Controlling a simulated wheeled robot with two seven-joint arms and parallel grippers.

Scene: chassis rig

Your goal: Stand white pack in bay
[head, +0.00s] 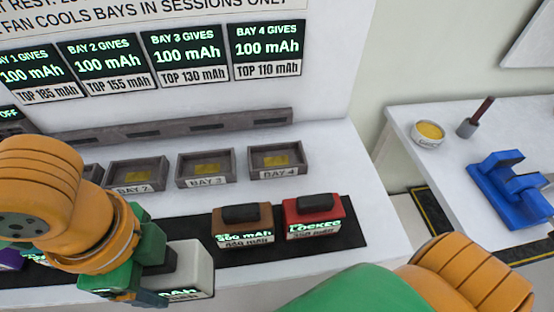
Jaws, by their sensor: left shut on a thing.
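The white pack (191,267) with a dark top handle is at the lower left of the head view. My left gripper (150,268), green and dark, is shut on it, and my orange arm covers much of that area. I cannot tell whether the pack touches the surface. Three bays show empty behind it: bay 2 (137,190), bay 3 (206,184) and bay 4 (277,174). Bay 1 is mostly hidden by my left arm. My right arm shows at the lower right, but its gripper is out of view.
A brown pack (241,240) and a red pack (313,232) marked LOCKED stand on the black mat (352,236). A purple pack (8,262) shows at the left edge. A side table (405,118) at right holds a yellow-filled bowl (429,131) and a blue stand (509,186).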

